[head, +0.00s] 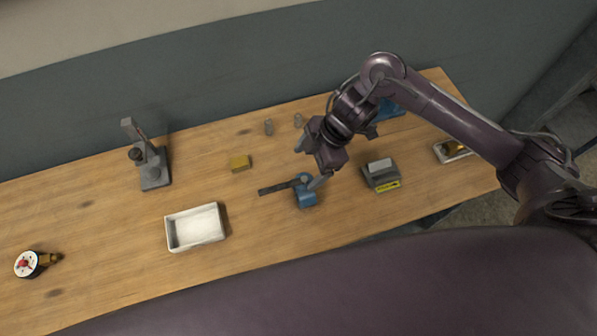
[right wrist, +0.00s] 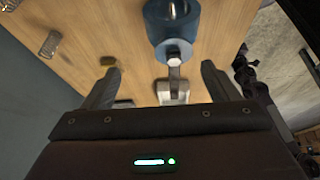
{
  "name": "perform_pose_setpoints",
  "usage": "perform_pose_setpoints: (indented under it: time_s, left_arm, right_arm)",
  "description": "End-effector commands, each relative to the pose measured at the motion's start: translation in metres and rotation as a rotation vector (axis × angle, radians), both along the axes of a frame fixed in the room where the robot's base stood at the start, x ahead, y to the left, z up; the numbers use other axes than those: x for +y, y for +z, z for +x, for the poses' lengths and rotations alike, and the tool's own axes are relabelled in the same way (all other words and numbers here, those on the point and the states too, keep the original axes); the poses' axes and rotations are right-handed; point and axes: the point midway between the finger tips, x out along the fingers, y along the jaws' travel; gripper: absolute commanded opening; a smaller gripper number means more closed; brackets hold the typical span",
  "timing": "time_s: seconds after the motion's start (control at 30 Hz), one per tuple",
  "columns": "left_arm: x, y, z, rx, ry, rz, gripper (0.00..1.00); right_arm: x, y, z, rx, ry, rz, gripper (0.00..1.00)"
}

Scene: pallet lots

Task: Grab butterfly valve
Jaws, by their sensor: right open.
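The butterfly valve (head: 307,199) lies on the wooden bench near the middle of the head view. It has a blue body and a dark lever reaching left. In the right wrist view, the blue valve (right wrist: 168,22) is at the top, with its lever running down between the fingers in the picture. My right gripper (head: 309,165) is open and empty, just above and behind the valve in the head view. One fingertip overlaps the valve there; contact cannot be told. In the right wrist view, the gripper (right wrist: 159,72) shows its fingers spread apart. My left gripper is not in view.
A white tray (head: 178,246) and a yellow block (head: 240,163) lie left of the valve. A grey device (head: 382,178) with a yellow label is to the right. A grey stand (head: 153,170) is farther left, before the wall.

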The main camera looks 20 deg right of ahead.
Motion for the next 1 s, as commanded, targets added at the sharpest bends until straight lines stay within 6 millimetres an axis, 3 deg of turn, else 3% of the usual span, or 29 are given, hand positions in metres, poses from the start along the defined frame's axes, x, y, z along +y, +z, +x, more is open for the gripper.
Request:
perform_pose_setpoints:
  time_s: [0.03,0.13,0.47,0.7,0.97,1.0]
  left_arm:
    - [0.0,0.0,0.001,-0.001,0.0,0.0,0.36]
    - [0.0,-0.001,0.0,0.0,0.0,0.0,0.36]
    - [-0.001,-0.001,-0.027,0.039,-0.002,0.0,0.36]
    - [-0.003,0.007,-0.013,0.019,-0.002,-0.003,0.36]
    - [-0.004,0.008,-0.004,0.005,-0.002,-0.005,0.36]
    - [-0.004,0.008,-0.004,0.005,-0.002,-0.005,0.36]
  right_arm:
    - [-0.01,0.001,-0.001,0.023,0.005,-0.019,0.81]
    - [-0.014,-0.004,-0.006,0.053,0.01,-0.031,0.81]
    - [0.006,-0.036,-0.012,0.058,0.011,-0.03,0.81]
    - [0.02,-0.063,-0.013,0.053,0.01,-0.032,0.81]
    - [0.021,-0.066,-0.012,0.05,0.011,-0.033,0.81]
    - [0.021,-0.066,-0.012,0.05,0.011,-0.033,0.77]
